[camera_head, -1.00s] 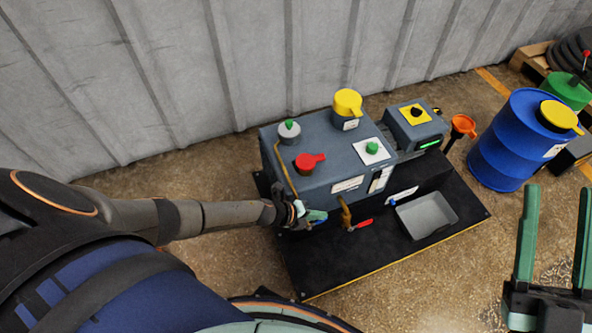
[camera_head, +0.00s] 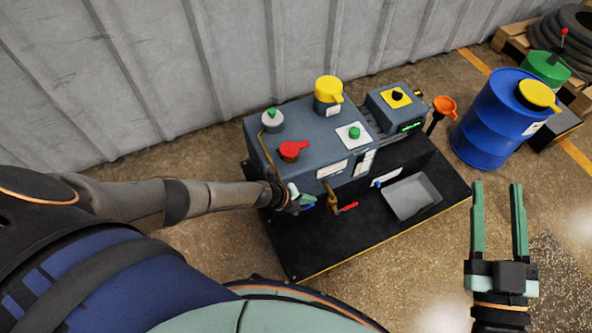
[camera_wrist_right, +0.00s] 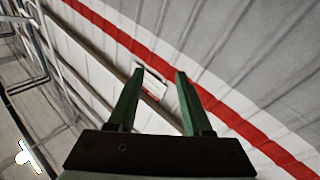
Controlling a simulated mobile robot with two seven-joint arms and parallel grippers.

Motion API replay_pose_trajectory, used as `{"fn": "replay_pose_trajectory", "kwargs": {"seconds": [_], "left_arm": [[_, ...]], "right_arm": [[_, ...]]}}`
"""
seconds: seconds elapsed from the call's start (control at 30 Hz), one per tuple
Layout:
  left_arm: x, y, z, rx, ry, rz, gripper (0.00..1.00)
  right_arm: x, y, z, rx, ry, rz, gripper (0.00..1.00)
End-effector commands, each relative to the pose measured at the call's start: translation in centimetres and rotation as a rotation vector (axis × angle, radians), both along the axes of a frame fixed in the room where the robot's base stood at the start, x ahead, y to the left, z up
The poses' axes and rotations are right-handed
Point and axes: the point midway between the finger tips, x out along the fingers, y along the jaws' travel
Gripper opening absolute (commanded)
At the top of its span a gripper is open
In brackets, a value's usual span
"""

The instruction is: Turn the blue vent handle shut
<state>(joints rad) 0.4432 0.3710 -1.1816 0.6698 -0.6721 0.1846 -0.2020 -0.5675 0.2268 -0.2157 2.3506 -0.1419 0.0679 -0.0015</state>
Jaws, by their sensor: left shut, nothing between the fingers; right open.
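The grey furnace unit (camera_head: 315,140) stands on a black base plate (camera_head: 300,250). A small blue handle (camera_head: 307,207) shows low on its front left, partly hidden by my left gripper. My left gripper (camera_head: 305,200) is shut and empty, right at this blue handle; whether it touches it I cannot tell. A red-handled valve (camera_head: 347,207) sits just to its right. My right gripper (camera_head: 498,190) is open and empty over the floor at the right. It also shows open in the right wrist view (camera_wrist_right: 155,85), facing a wall with a red stripe.
A grey tray (camera_head: 411,196) lies on the base plate. A red knob (camera_head: 293,150) and a yellow cap (camera_head: 328,90) top the unit. The front floor is clear.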

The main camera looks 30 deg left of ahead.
Motion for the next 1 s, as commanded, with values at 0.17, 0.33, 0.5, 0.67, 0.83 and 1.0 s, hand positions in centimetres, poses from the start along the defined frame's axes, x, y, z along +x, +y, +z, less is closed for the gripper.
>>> {"fn": "replay_pose_trajectory", "kwargs": {"seconds": [0.17,0.33,0.5,0.67,0.83,1.0], "left_arm": [[0.0,0.0,1.1,-0.001,0.0,-0.001,0.0],[0.0,0.0,1.3,-0.001,0.0,-0.001,0.0],[0.0,0.0,1.2,-0.001,0.0,-0.001,0.0],[0.0,0.0,1.2,-0.001,0.0,-0.001,0.0],[0.0,-0.1,1.2,-0.001,0.0,-0.001,0.0],[0.0,0.0,1.2,-0.001,0.0,-0.001,0.0]], "right_arm": [[0.0,0.0,1.2,-0.001,-0.001,0.0,0.5],[0.0,0.0,1.4,0.0,-0.002,0.0,0.5],[0.0,0.0,1.3,0.0,-0.002,0.0,0.5],[0.1,0.0,0.8,0.0,0.014,-0.002,0.5],[0.3,-0.2,-1.6,-0.002,0.101,-0.014,0.5],[0.4,-0.4,-5.8,-0.001,0.246,-0.032,0.5]]}}
